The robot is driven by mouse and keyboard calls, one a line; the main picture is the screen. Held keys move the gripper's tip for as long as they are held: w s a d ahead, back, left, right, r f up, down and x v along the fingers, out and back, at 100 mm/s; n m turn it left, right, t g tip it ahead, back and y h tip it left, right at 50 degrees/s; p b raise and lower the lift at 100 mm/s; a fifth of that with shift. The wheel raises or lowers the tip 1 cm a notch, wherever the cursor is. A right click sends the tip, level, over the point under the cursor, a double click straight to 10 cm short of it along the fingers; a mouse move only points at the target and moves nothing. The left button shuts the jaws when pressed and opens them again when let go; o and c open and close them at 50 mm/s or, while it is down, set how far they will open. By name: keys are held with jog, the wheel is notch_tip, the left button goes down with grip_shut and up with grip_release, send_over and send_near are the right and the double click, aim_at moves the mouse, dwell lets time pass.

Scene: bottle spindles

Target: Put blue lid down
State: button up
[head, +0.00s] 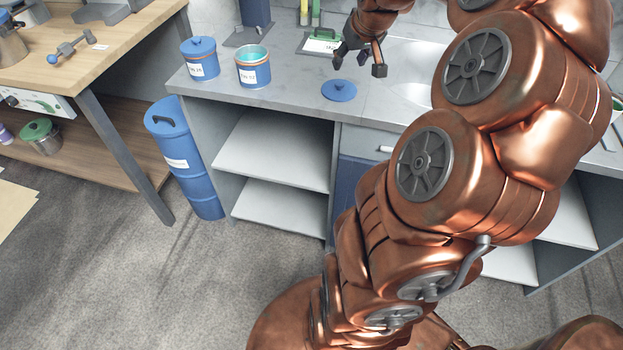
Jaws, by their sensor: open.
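A blue lid (339,91) with a small knob lies flat on the grey counter (290,95), near its front edge. My gripper (359,67) is open just above and to the right of the lid in the picture, with its fingers apart and nothing between them. The lid looks clear of the fingers. To the left stands an open blue can (253,76) with a white label and a pale teal inside. Left of it stands another blue can (199,66) with a blue lid on top.
A tall blue canister (187,165) stands on the floor left of the counter. A dark blue column on a base (247,39) and a green-and-white item (322,41) are at the back. A wooden bench (95,50) is at left. My arm hides the counter's right part.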

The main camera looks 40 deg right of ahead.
jog(key=s+a+f+n+g+y, duration=0.1)
jog(key=s+a, duration=0.1)
jog(key=a, duration=0.8)
jog(key=s+a+f+n+g+y, duration=0.1)
jog(key=s+a+f+n, duration=0.1)
jog(key=a, duration=0.9)
jog(key=s+a+f+g, duration=0.2)
jog(key=s+a, duration=0.4)
jog(key=s, duration=0.4)
jog(key=s+a+f+n+g, duration=0.1)
jog(key=s+a+f+g, duration=0.2)
jog(key=s+a, duration=0.4)
jog(key=s, duration=0.3)
jog(key=shift+s, duration=0.1)
notch_tip(320, 180, up, 5)
jog(key=p, duration=0.5)
jog(key=shift+r, duration=0.15)
